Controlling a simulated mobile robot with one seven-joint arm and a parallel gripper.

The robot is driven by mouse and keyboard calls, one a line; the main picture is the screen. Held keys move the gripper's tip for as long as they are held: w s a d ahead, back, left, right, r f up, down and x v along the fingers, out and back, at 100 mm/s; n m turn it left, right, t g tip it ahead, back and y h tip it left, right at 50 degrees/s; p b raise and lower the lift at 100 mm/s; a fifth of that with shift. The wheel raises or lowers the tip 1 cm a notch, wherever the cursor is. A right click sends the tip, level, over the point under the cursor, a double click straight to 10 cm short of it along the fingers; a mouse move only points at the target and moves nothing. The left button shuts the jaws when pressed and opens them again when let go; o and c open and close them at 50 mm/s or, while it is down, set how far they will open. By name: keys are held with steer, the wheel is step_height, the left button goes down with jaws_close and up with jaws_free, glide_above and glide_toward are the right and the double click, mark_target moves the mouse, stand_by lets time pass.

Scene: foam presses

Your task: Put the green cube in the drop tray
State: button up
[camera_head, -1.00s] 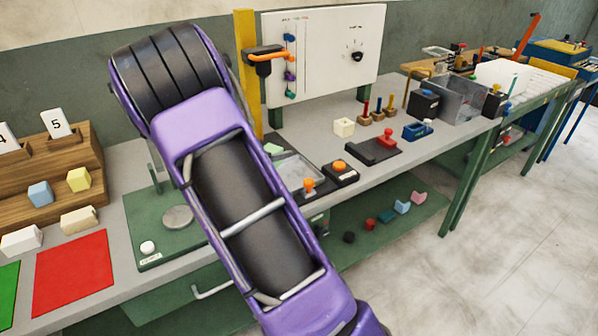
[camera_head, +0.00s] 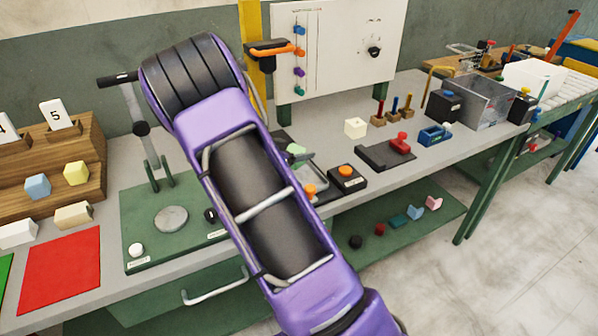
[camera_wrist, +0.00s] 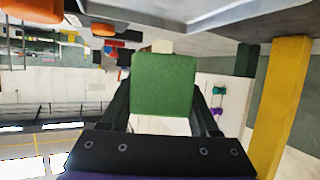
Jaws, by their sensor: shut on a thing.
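The green cube (camera_wrist: 165,82) fills the middle of the wrist view. My gripper (camera_wrist: 163,95) is shut on it, with one dark finger at each side, and nothing shows beneath the cube. In the head view my purple arm (camera_head: 265,190) covers the gripper, so the cube cannot be made out there. A grey shallow tray (camera_head: 305,168) shows in part beside my arm, with a pale green piece at its far edge. I cannot tell for sure whether it is the drop tray.
A green press base (camera_head: 150,236) with an upright lever stands left of my arm. An orange-button box (camera_head: 347,178), a cream cube (camera_head: 355,127) and a red-topped black fixture (camera_head: 388,153) stand to the right. A yellow post (camera_head: 250,25) and a white board (camera_head: 345,50) rise behind.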

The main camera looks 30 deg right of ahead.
mark_target(298, 168)
steer(key=shift+f+b, duration=0.3)
steer(key=shift+f, duration=2.65)
steer(key=shift+f, duration=0.15)
steer(key=o, duration=1.3)
steer(key=shift+o, duration=0.2)
steer(key=shift+a+r, duration=0.1)
steer(key=shift+r, duration=0.15)
steer(key=p+v, duration=0.1)
steer(key=v, duration=1)
steer(key=shift+s+a+r, duration=0.15)
steer(key=shift+s+a, duration=0.05)
steer(key=shift+a, duration=0.05)
